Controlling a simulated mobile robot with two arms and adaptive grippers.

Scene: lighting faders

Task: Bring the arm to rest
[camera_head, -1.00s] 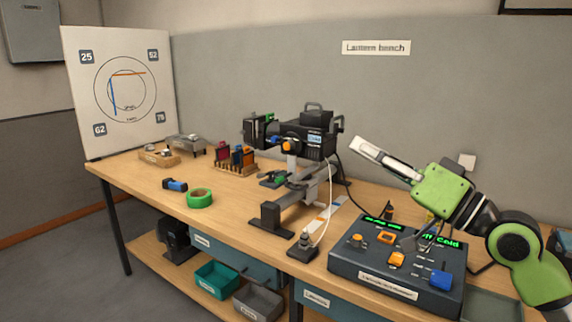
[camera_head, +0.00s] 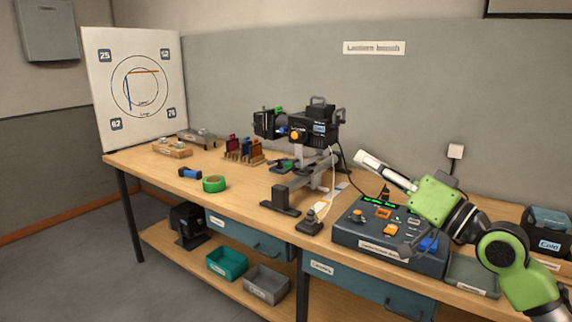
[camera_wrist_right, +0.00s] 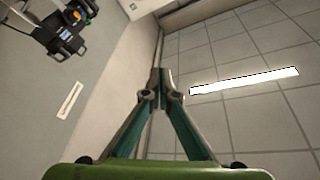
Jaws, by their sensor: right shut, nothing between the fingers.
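My right arm comes in from the lower right in the head view. Its green-bodied gripper (camera_head: 366,160) points up and left, with pale fingers together and empty, and shows in front of the wall above the control console. In the right wrist view its fingers (camera_wrist_right: 159,78) meet at the tips with nothing between them. The dark console (camera_head: 353,238) with orange and blue knobs stands on the bench's right part, partly hidden by my arm. My left gripper is not in view.
A black lantern (camera_head: 318,131) stands mid-bench on a rail. A green tape roll (camera_head: 214,184) and a blue-black cylinder (camera_head: 190,173) lie left of it. A target board (camera_head: 160,115) stands at the bench's left end. A dark box (camera_head: 549,236) is at the right.

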